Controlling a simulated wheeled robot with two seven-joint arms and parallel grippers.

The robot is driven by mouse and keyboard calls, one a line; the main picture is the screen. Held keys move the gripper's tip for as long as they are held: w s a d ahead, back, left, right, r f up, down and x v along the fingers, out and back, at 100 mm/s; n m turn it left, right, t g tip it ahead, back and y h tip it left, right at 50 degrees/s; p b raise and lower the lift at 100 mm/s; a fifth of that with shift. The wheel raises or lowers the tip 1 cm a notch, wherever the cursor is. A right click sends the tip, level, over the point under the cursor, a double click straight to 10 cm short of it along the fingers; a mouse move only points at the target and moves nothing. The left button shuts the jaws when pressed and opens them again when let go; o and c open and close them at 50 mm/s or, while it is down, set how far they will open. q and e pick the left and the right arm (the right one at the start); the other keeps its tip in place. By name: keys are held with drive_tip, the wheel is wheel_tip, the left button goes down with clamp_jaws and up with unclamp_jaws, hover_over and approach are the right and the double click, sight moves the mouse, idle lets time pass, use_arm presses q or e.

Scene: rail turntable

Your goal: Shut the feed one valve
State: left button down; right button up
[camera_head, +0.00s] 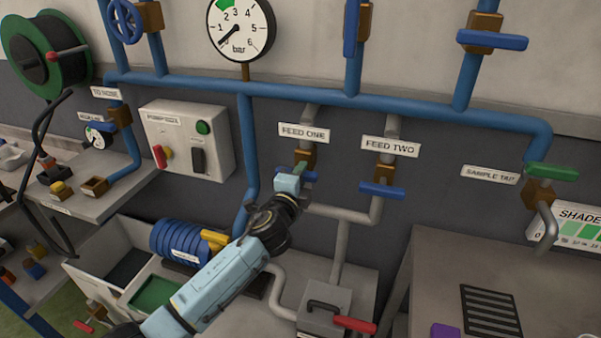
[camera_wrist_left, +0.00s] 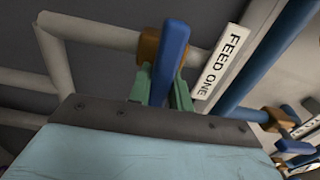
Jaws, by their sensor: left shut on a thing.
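The feed one valve has a brass body (camera_head: 305,157) on a grey pipe under the FEED ONE label (camera_head: 304,134). Its blue handle (camera_head: 311,177) is partly hidden by my left gripper (camera_head: 297,173) in the head view. In the left wrist view the blue handle (camera_wrist_left: 173,50) stands between the green fingers of my left gripper (camera_wrist_left: 162,88), which is shut on it. There the handle lies across the line of the grey pipe, in front of the brass body (camera_wrist_left: 148,45). My right gripper is not in view.
The feed two valve's blue handle (camera_head: 382,190) lies crosswise close to the right. A grey box with a red lever (camera_head: 354,324) stands below. A blue hose coil (camera_head: 178,240) and control box (camera_head: 188,138) are left. A pressure gauge (camera_head: 240,28) hangs above.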

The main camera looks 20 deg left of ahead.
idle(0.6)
use_arm(q)
drive_tip(key=c, duration=1.3)
unclamp_jaws()
drive_tip(key=s, duration=1.3)
drive_tip(key=shift+s+a, duration=0.2)
